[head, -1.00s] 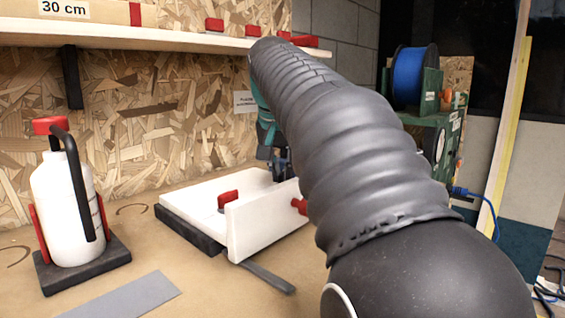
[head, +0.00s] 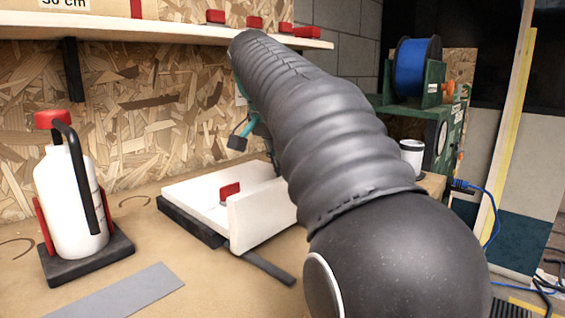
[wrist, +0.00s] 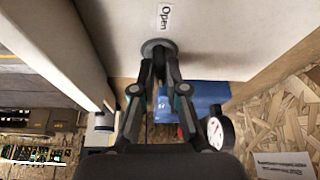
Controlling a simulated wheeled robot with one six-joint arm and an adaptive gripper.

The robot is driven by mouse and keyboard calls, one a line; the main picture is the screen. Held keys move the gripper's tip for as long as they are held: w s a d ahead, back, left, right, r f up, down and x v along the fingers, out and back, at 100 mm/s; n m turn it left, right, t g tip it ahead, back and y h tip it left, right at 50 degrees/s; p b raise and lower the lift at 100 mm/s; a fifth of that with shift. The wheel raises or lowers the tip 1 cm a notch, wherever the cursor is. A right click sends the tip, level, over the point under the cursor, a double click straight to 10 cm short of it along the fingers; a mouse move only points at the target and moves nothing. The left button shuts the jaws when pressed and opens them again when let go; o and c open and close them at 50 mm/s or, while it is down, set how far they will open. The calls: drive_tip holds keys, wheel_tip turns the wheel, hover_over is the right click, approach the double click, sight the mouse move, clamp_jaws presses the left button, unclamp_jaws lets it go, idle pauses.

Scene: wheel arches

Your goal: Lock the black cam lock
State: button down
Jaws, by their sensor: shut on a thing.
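In the wrist view the cam lock (wrist: 159,46) is a dark grey round disc on a pale panel (wrist: 215,35). A small label reading "Open" (wrist: 164,17) is just above it. My gripper (wrist: 159,60) has its two fingertips close together at the disc, shut on the cam lock. The fingertips cover part of the lock, so I cannot tell which way it is turned. In the head view my own arm hides most of the gripper, and the cam lock does not show.
A white fixture (head: 255,220) with a red clamp (head: 229,192) stands on the bench beside my arm. A white bottle (head: 68,205) stands at left. A shelf (head: 130,33) runs above. A pressure gauge (wrist: 215,131) and blue object (wrist: 200,92) show in the wrist view.

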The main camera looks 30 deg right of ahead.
drive_tip(key=c, duration=1.2)
unclamp_jaws()
drive_tip(key=shift+r, duration=0.1)
drive_tip(key=v, duration=1.1)
drive_tip(key=shift+a+r, duration=0.2)
drive_tip(key=shift+r, duration=0.15)
drive_tip(key=shift+s, duration=0.1)
